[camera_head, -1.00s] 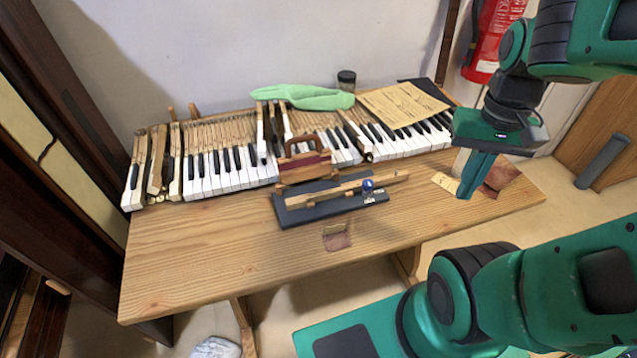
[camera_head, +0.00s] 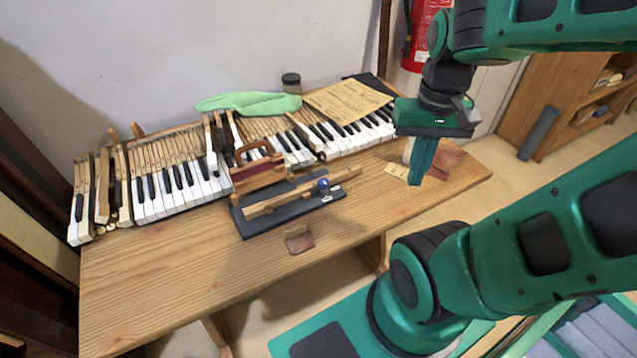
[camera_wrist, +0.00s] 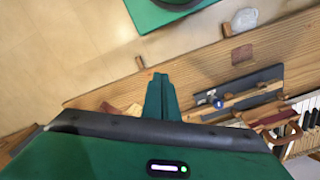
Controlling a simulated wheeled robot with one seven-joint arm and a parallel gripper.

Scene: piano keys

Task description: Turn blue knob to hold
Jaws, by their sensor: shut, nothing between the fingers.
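The blue knob (camera_head: 323,184) sits on a dark board (camera_head: 262,222) near its right end, beside a wooden bar (camera_head: 300,192). A small white label lies next to the knob; I cannot read it. The knob also shows in the wrist view (camera_wrist: 218,104), to the right of my fingers. My gripper (camera_head: 416,183) is shut and empty, pointing down over the right part of the table, apart from the knob and to its right. Its closed fingers show in the wrist view (camera_wrist: 159,76).
A handled wooden block (camera_head: 257,172) stands behind the board. Piano keys (camera_head: 180,185) line the table's back, with a green cloth (camera_head: 249,103), jar (camera_head: 291,83) and paper (camera_head: 346,100) behind. A brown piece (camera_head: 299,241) lies in front. The table's (camera_head: 165,285) front left is bare.

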